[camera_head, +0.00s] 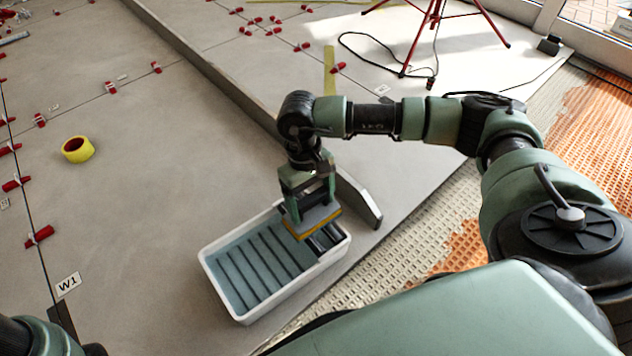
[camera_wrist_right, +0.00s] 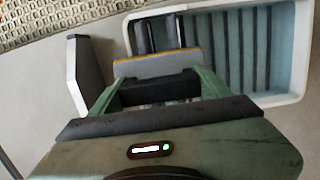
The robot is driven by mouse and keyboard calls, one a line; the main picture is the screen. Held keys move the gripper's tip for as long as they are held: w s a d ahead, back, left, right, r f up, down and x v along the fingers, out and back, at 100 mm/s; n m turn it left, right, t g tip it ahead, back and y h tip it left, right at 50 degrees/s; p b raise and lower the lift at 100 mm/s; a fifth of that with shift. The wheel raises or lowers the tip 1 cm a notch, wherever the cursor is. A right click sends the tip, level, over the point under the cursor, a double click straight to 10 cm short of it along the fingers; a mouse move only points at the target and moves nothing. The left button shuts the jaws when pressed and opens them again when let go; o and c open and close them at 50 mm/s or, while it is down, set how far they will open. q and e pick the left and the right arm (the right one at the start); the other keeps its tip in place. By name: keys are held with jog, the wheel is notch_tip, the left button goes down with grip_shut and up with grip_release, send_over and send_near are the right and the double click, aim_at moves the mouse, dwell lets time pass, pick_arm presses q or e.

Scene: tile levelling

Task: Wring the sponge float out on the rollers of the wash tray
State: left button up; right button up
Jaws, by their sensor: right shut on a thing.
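The white wash tray (camera_head: 243,317) sits on the tiled floor, with dark ribs across its bluish bottom. Its dark rollers (camera_head: 327,238) are at the tray's right end. The sponge float (camera_head: 317,221), a grey board with a yellow-orange sponge edge, is over the roller end. My right gripper (camera_head: 309,205) is shut on the float from above. In the right wrist view the float (camera_wrist_right: 158,65) lies across between the fingers (camera_wrist_right: 155,90), beside the rollers (camera_wrist_right: 147,38). Whether the sponge touches the rollers I cannot tell. Only part of my left arm shows at the lower left; its gripper is out of view.
A grey block-like bar (camera_head: 362,200) stands just beyond the tray's right end. A red tripod (camera_head: 432,30) stands at the back. Orange matting (camera_head: 590,120) borders the right.

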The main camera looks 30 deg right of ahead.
jog(key=shift+s+a, duration=0.2)
jog(key=shift+a, duration=1.75)
jog(key=shift+r, duration=0.1)
jog(key=shift+r+p, duration=2.55)
jog(key=shift+r, duration=0.95)
